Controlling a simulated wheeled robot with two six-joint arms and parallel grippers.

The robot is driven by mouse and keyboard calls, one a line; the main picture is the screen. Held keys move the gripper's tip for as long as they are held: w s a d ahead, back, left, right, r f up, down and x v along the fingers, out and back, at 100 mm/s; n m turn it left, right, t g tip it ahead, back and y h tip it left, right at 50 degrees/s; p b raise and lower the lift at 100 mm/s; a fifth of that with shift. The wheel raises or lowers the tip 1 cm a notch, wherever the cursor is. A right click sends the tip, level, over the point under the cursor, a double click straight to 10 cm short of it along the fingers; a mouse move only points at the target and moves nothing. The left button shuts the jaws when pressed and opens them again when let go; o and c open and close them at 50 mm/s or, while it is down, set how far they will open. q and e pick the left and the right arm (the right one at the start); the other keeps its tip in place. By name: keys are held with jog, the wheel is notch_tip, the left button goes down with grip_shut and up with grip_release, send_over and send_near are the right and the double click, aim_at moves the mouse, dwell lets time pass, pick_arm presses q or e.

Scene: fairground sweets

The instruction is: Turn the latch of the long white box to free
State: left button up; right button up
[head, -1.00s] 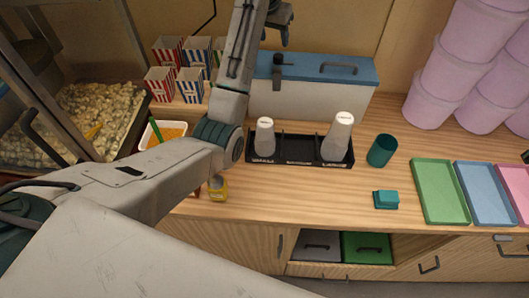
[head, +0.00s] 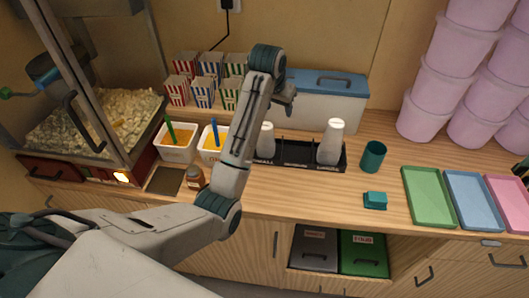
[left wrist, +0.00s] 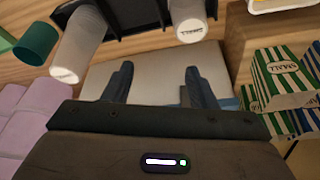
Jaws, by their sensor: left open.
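The long white box (head: 325,112) with a blue lid (head: 345,84) stands at the back of the counter against the wall. My left arm crosses in front of its left end, and I cannot see the latch in either current view. My left gripper (head: 286,97) is at the left part of the box, partly hidden by my own wrist. In the left wrist view its two fingers (left wrist: 157,67) are apart with nothing held between them. The pale box surface (left wrist: 155,82) shows between and beyond them. Whether they touch it I cannot tell. My right gripper is not seen.
A black holder (head: 290,163) with two white bottles stands in front of the box. Striped popcorn cartons (head: 203,92) stand left of it. A teal cup (head: 373,156), a teal block (head: 375,200) and coloured trays (head: 428,197) are to the right, with pink tubs (head: 430,115) behind.

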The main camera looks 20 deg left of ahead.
pick_arm(q)
jog(key=s+a+f, duration=0.1)
jog(key=s+f, duration=0.7)
jog(key=f, duration=0.1)
jog(key=shift+s+f, duration=0.2)
jog(key=shift+s, duration=0.15)
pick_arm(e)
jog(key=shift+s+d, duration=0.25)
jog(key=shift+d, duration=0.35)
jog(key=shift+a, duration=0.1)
